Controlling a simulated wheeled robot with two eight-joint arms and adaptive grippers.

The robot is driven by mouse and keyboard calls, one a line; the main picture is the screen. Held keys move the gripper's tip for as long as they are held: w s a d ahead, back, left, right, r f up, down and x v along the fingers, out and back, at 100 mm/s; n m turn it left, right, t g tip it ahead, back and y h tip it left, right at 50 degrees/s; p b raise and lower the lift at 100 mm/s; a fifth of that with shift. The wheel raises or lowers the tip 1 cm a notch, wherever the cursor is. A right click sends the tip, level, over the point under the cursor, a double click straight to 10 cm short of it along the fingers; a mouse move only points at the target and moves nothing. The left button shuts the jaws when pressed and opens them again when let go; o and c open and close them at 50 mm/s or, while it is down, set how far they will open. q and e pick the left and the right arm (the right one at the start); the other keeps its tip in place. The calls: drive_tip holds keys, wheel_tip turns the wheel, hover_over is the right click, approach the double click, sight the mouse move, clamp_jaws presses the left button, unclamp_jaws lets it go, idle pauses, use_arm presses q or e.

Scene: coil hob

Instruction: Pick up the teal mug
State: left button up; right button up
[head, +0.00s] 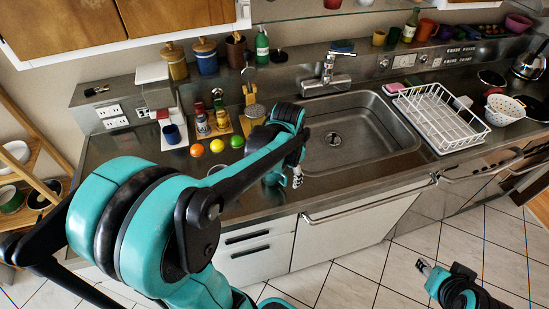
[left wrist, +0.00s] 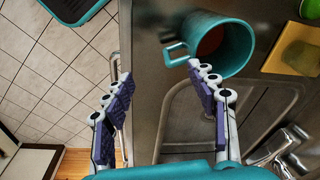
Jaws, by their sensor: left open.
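The teal mug (left wrist: 236,48) shows in the left wrist view, on the dark counter just beyond my left fingertips. Its opening faces the camera and shows a reddish-brown inside. Its handle points left, into the line of the gap between the fingers. My left gripper (left wrist: 160,76) is open and empty, with the right finger close to the mug; I cannot tell whether they touch. In the head view my left gripper (head: 297,178) is over the counter's front edge by the sink, and my arm mostly hides the mug's area. My right gripper (head: 424,268) is low over the floor, its jaws unclear.
The sink (head: 345,140) lies right of my left gripper, with a white dish rack (head: 440,118) beyond. Orange, yellow and green fruit (head: 217,146) lie left of my arm. Tiled floor is clear in front.

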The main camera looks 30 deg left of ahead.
use_arm(q)
drive_tip(key=shift+w+a+r+g+p, duration=0.35)
drive_tip(key=shift+a+p, duration=0.15)
drive_tip(key=shift+a, duration=0.1)
drive_tip(key=shift+w+a+f+m+p, duration=0.15)
drive_tip(key=shift+w+a+m+p, duration=0.1)
drive_tip(key=shift+a+m+p, duration=0.1)
drive_tip(key=shift+w+a+f+g+p, duration=0.25)
drive_tip(key=shift+w+f+g+p, duration=0.05)
drive_tip(key=shift+f+g+p, duration=0.05)
wheel_tip(320, 180, down, 8)
drive_tip(key=shift+a+r+b, duration=0.1)
drive_tip(key=shift+a+b, duration=0.05)
drive_tip(key=shift+b, duration=1.1)
clamp_jaws()
use_arm(e)
drive_tip(key=shift+s+r, duration=0.1)
drive_tip(key=shift+r, duration=0.45)
